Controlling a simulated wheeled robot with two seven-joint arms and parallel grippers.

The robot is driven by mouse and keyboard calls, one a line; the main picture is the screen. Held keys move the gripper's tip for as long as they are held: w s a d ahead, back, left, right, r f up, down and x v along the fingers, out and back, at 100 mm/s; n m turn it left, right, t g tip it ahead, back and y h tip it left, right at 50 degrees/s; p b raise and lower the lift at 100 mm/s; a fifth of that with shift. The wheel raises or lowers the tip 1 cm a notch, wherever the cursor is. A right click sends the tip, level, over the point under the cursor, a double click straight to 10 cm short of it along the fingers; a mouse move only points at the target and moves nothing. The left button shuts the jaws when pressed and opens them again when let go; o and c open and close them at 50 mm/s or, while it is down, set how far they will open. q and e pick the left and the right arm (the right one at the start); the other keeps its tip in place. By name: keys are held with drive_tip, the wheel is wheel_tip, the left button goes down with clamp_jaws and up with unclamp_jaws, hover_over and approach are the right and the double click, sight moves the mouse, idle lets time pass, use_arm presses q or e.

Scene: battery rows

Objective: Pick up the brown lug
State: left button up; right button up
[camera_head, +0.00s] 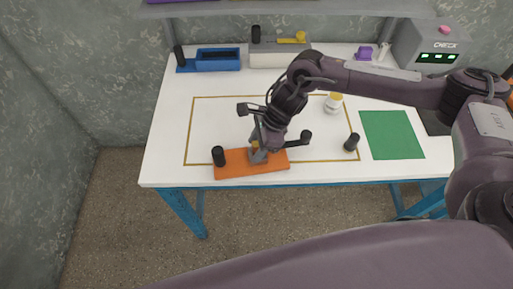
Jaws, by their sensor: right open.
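My right gripper (258,155) points down at the orange tray (232,171), with its fingers open just above or at it. A small brownish-yellow piece (255,146), possibly the brown lug, shows at the fingers. It is mostly hidden by them, and I cannot tell whether they touch it. A dark cylinder (218,156) stands at the tray's left end. My left gripper is out of view.
A white jar (333,103), a dark cylinder (351,143) and a green mat (392,135) lie to the right. A blue holder (218,57), a pale holder (279,57) and a check box (430,45) stand at the back. The table's left side is clear.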

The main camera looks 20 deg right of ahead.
drive_tip(key=c, duration=0.5)
clamp_jaws()
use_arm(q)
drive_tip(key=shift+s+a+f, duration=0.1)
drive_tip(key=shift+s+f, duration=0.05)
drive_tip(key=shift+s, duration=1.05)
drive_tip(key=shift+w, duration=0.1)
use_arm(e)
drive_tip(key=shift+r, duration=0.15)
drive_tip(key=shift+w+r, duration=0.1)
drive_tip(key=shift+r, duration=0.55)
wheel_tip(320, 180, up, 12)
drive_tip(key=b, duration=0.3)
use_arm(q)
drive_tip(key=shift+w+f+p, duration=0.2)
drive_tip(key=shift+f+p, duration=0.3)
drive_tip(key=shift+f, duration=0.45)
use_arm(e)
wheel_tip(320, 180, up, 7)
hover_over(256, 143)
drive_tip(key=shift+f, duration=0.2)
